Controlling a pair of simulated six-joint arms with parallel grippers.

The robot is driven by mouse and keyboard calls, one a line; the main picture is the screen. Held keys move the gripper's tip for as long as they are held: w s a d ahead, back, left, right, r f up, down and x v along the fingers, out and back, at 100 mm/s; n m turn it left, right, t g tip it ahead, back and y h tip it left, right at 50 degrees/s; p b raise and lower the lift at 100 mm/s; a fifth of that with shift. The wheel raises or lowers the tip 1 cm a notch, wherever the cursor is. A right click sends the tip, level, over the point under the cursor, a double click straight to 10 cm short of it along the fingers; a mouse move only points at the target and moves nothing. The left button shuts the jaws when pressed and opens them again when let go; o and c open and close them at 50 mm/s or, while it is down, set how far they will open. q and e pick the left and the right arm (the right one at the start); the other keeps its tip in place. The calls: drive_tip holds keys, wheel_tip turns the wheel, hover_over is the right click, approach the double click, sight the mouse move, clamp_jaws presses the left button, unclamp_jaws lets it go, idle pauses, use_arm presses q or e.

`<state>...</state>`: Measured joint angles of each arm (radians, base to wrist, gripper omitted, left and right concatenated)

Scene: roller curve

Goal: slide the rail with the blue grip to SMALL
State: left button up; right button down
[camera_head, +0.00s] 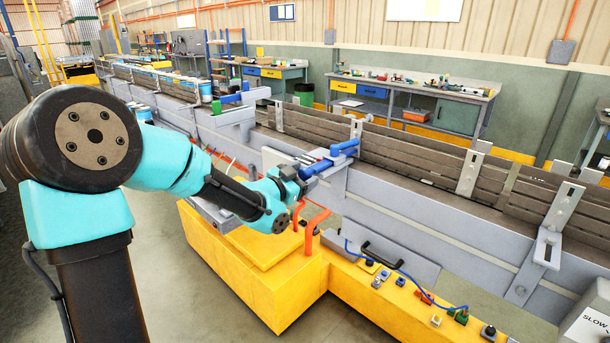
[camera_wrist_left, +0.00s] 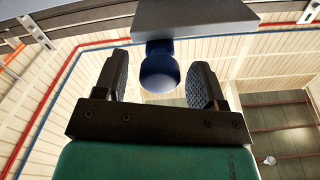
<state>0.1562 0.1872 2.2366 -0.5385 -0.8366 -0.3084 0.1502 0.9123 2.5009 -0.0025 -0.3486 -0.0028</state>
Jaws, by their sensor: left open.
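The blue grip (camera_head: 344,147) stands out from the near side of the grey conveyor, on the rail's bracket. In the left wrist view the blue grip's rounded end (camera_wrist_left: 160,72) shows between my two fingers, with a gap on each side. My left gripper (camera_head: 299,174) is open, at the near side of the grip. Whether the fingers reach around the grip in depth is hard to tell. The dark rail (camera_head: 405,158) runs along the conveyor. No SMALL mark can be read. My right gripper is not in view.
A yellow base (camera_head: 255,275) with orange bent tubes (camera_head: 316,222) lies below my gripper. A black handle (camera_head: 385,256) and a blue cable (camera_head: 405,273) are to the right. Slotted brackets (camera_head: 552,235) stand along the conveyor.

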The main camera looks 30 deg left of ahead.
use_arm(q)
drive_tip(key=v, duration=1.6)
drive_tip(key=shift+s, duration=0.2)
drive_tip(key=shift+a, duration=0.1)
drive_tip(key=w+d+f+n+g, duration=0.1)
drive_tip(key=d+f+n+g, duration=0.15)
drive_tip(key=f, duration=0.65)
drive_tip(key=w+d+f+n+g, duration=0.1)
drive_tip(key=w+d+f+g, duration=0.15)
drive_tip(key=f, duration=0.65)
drive_tip(key=d+f+n+g, duration=0.2)
drive_tip(key=f+g, duration=0.1)
drive_tip(key=f, duration=0.6)
drive_tip(key=s+d+f+n+g, duration=0.1)
drive_tip(key=s+d+f+g, duration=0.3)
drive_tip(key=f, duration=0.6)
drive_tip(key=s+d+f+n+g, duration=0.1)
drive_tip(key=s+d+f+g, duration=0.3)
drive_tip(key=f, duration=0.7)
drive_tip(key=s+d, duration=0.2)
drive_tip(key=s, duration=0.2)
drive_tip(key=shift+s+d+n+g+y, duration=0.3)
drive_tip(key=shift+s+d+n, duration=0.05)
drive_tip(key=shift+s+d, duration=0.05)
